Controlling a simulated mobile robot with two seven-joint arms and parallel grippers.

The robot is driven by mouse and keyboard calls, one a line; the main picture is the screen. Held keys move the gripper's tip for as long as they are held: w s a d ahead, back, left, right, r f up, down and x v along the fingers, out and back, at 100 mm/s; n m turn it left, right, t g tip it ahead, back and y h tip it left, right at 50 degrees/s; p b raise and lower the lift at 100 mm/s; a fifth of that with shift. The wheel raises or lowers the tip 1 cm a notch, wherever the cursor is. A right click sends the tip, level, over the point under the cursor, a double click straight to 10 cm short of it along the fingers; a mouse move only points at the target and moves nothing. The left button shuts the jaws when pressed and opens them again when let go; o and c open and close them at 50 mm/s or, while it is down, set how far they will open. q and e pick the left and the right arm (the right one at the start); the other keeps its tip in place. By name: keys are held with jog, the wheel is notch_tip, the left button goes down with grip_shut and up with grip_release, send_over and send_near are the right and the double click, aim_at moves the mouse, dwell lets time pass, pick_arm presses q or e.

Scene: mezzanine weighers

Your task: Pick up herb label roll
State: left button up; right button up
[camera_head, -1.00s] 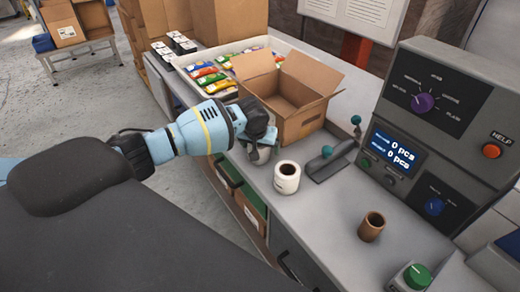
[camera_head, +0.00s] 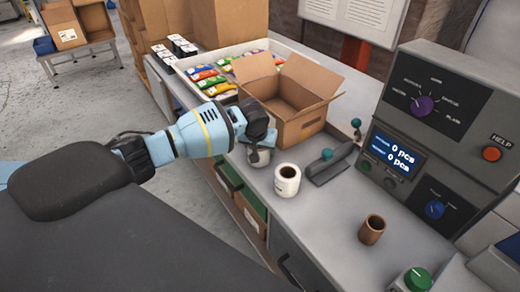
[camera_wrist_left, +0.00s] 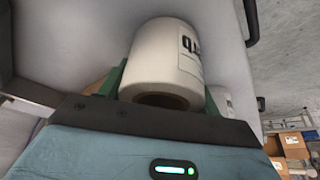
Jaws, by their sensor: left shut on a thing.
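A white label roll with dark lettering ending in "rb" (camera_wrist_left: 165,55) sits between the fingers of my left gripper in the left wrist view. Its brown core opening faces the gripper. In the head view my left gripper (camera_head: 262,138) is over the counter beside the open carton, shut on this roll (camera_head: 260,157), which is partly hidden under it. I cannot tell whether the roll still touches the counter. A second white roll with a dark core (camera_head: 287,180) stands upright just to the right. My right gripper is not in view.
An open carton (camera_head: 300,125) stands behind the gripper, with a white tray of colourful packets (camera_head: 215,90) beyond. A small lever device (camera_head: 328,165), a brown empty core (camera_head: 372,229) and a grey control console (camera_head: 430,130) are to the right. The front counter between has free room.

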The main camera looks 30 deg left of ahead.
pick_arm(q)
jog(key=shift+r, duration=0.45)
notch_tip(320, 180, up, 2)
jog(key=shift+r, duration=0.15)
jog(key=shift+s+a+r+p, duration=0.1)
jog(key=shift+s+r+p, duration=0.1)
jog(key=shift+s, duration=0.4)
jog(key=shift+s+a+r+p, duration=0.1)
jog(key=shift+s+r+p, duration=0.05)
jog(key=shift+s, duration=0.4)
jog(key=s+a, duration=0.1)
jog(key=s, duration=1.2)
jog(key=shift+s+a+r, duration=0.25)
jog(key=shift+a+r, duration=0.15)
jog(key=shift+r, duration=0.05)
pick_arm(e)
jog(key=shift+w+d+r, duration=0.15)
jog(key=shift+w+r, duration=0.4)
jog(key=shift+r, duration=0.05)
